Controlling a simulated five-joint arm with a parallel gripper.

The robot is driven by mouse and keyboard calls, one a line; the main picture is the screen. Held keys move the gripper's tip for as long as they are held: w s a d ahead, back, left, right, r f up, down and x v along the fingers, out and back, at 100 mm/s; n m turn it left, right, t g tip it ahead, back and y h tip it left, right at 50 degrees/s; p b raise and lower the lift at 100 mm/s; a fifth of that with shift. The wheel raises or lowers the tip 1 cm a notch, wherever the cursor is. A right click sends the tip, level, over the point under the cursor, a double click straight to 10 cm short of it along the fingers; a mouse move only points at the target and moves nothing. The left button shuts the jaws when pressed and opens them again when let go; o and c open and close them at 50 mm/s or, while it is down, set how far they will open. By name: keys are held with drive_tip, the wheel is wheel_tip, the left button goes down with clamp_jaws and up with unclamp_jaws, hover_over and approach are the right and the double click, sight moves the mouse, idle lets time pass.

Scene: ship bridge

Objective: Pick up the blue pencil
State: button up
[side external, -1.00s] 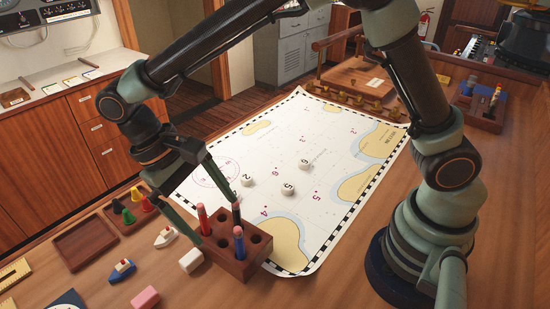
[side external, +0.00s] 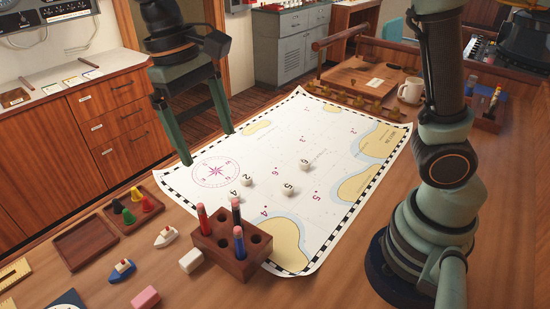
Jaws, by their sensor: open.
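The blue pencil (side external: 239,243) stands upright in a hole of the brown wooden block (side external: 227,264). A red pencil (side external: 203,217) and a black pencil with a red tip (side external: 236,212) stand in other holes of the same block. Several holes are empty. My gripper (side external: 208,148) is open and empty, its two green fingers pointing down. It is raised, above and to the left of the block in the picture, well apart from the blue pencil.
A white eraser (side external: 191,260), a pink eraser (side external: 145,298), toy boats and a tray of coloured cones (side external: 131,209) lie to the left. A white mug (side external: 410,91) stands at the back right.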

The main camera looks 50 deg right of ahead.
drive_tip(key=s+d+t, duration=0.3)
drive_tip(key=d, duration=0.5)
drive_tip(key=s+d+t+y, duration=0.1)
drive_tip(key=d+t, duration=0.3)
drive_tip(key=d, duration=0.5)
drive_tip(key=shift+s+d+f+t, duration=0.2)
drive_tip(key=shift+s+t, duration=0.1)
drive_tip(key=shift+s, duration=0.6)
